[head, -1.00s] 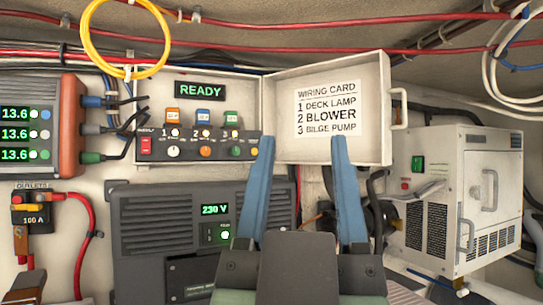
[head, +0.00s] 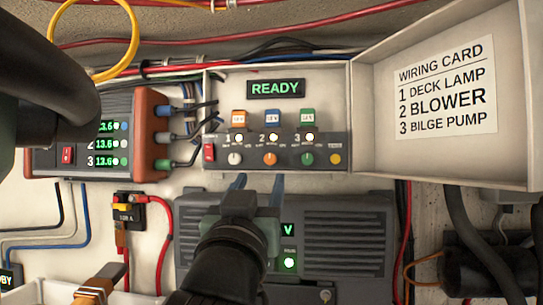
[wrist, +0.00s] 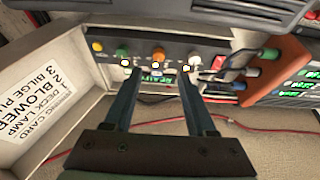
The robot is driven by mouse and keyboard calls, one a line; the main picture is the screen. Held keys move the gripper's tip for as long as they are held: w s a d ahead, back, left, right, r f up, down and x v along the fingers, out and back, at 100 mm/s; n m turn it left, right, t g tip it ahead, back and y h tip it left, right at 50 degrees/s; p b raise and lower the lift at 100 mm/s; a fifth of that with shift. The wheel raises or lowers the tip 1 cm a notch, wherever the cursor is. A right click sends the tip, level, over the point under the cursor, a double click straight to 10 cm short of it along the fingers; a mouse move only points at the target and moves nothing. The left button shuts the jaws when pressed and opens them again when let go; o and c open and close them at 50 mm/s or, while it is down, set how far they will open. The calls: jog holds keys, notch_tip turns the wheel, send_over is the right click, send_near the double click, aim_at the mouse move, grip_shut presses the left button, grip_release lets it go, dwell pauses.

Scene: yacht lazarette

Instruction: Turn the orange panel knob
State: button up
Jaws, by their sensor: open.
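The orange knob (head: 270,158) is the second in a row on the dark switch panel (head: 321,148), between a white knob (head: 235,158) and a green knob (head: 307,158). My gripper (head: 258,182) is open and empty, with its blue fingertips just below the panel's lower edge in the head view. In the wrist view, my gripper (wrist: 160,70) points at the panel, and the orange knob (wrist: 158,54) shows between and just beyond the fingertips. The fingers appear apart from it; the exact gap is unclear. The display (head: 276,88) reads READY.
The open lid with the wiring card (head: 447,87) stands right of the panel; the card lists 2 as BLOWER. A red switch (head: 209,152) sits left of the knobs. A grey inverter (head: 345,235) lies below. A battery monitor (head: 150,125) and cables are at left.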

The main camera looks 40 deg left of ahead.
aim_at(270, 160)
jog(key=p+x, duration=0.2)
jog(key=x, duration=0.6)
jog(key=shift+w+d+p, duration=0.1)
jog(key=shift+w+p, duration=0.05)
jog(key=shift+p, duration=0.15)
grip_shut()
